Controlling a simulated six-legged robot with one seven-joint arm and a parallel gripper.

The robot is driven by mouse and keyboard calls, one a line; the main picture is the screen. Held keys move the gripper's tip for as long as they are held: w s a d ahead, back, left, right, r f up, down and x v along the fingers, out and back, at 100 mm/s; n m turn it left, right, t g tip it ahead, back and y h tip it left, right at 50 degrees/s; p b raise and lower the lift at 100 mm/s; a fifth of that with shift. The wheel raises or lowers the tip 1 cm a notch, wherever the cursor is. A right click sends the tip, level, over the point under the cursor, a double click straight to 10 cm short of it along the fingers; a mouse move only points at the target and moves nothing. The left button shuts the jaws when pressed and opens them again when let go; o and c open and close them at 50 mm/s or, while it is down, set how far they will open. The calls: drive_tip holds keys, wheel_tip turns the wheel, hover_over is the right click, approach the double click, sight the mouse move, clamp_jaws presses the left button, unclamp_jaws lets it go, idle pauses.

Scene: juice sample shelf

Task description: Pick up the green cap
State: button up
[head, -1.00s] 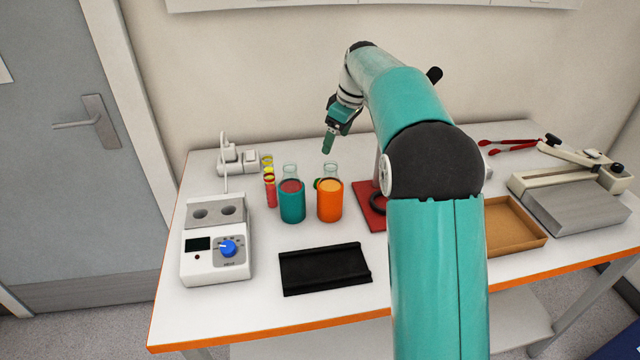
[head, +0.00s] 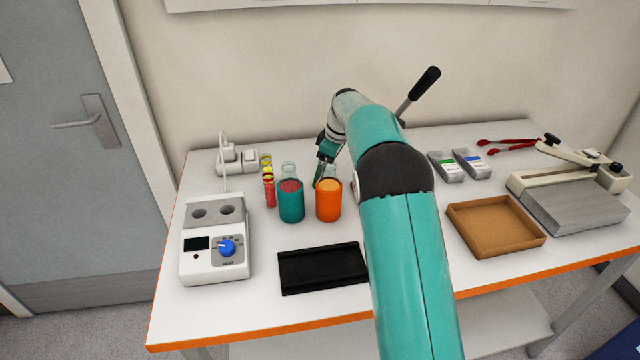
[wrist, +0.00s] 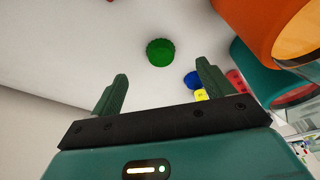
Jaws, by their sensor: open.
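The green cap (wrist: 160,52) lies on the white table in the wrist view, ahead of my gripper and between the lines of its two fingers. My gripper (wrist: 160,92) is open and empty, with a gap between its fingertips and the cap. In the head view my gripper (head: 318,178) is low behind the orange and teal bottles. The cap is hidden there behind the orange bottle and my gripper.
The orange bottle (head: 329,202) and teal bottle (head: 291,203) stand close in front of my gripper. Sample tubes (head: 268,185) stand left of them. A blue cap (wrist: 193,79) and a yellow one (wrist: 201,95) lie near my right finger. A cardboard tray (head: 490,228) sits at right.

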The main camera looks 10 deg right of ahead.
drive_tip(key=x, duration=0.5)
drive_tip(key=shift+s, duration=0.15)
drive_tip(key=shift+c, duration=0.2)
drive_tip(key=c, duration=1)
drive_tip(key=shift+r, duration=0.15)
